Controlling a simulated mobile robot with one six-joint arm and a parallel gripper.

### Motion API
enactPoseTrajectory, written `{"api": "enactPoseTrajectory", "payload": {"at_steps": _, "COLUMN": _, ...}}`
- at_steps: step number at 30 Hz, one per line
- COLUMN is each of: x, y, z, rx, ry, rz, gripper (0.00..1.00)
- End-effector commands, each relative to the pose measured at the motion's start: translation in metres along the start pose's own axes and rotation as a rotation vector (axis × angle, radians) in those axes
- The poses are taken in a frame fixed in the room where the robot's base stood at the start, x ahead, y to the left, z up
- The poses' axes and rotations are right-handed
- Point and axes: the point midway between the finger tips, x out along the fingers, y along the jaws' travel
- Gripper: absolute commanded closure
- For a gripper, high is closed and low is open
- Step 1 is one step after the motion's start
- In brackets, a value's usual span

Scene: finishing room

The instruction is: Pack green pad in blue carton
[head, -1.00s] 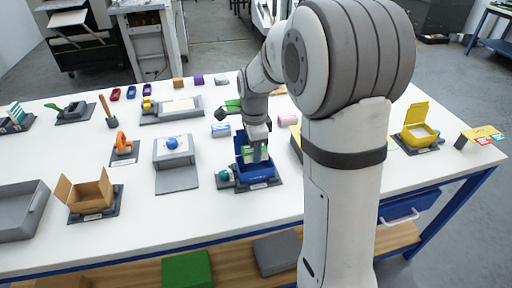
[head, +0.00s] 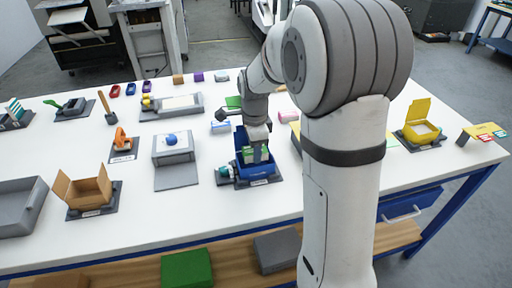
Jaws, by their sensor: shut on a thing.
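The blue carton (head: 255,174) stands open on a dark base near the middle of the table, with its flap raised at the back. My gripper (head: 257,156) points down into the carton's opening. It is shut on the green pad (head: 249,152), which shows in part between the fingers and the carton's back wall. The pad's lower part is hidden, so I cannot tell whether it touches the carton's floor.
A teal-ended tool (head: 224,171) lies just left of the carton. A grey stand with a blue knob (head: 171,140) and an open brown carton (head: 86,192) are further left. An open yellow carton (head: 421,130) is at the right. Bare white tabletop lies in front.

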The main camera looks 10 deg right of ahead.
Motion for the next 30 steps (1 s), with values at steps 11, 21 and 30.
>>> {"api": "enactPoseTrajectory", "payload": {"at_steps": 11, "x": 0.0007, "y": -0.0001, "z": -0.0003, "rx": 0.001, "ry": 0.000, "rz": 0.000, "gripper": 0.83}}
{"api": "enactPoseTrajectory", "payload": {"at_steps": 21, "x": 0.0006, "y": -0.0002, "z": -0.0005, "rx": 0.001, "ry": 0.000, "rz": -0.001, "gripper": 0.41}}
{"api": "enactPoseTrajectory", "payload": {"at_steps": 30, "x": 0.0005, "y": -0.0007, "z": -0.0006, "rx": 0.001, "ry": 0.000, "rz": -0.002, "gripper": 0.34}}
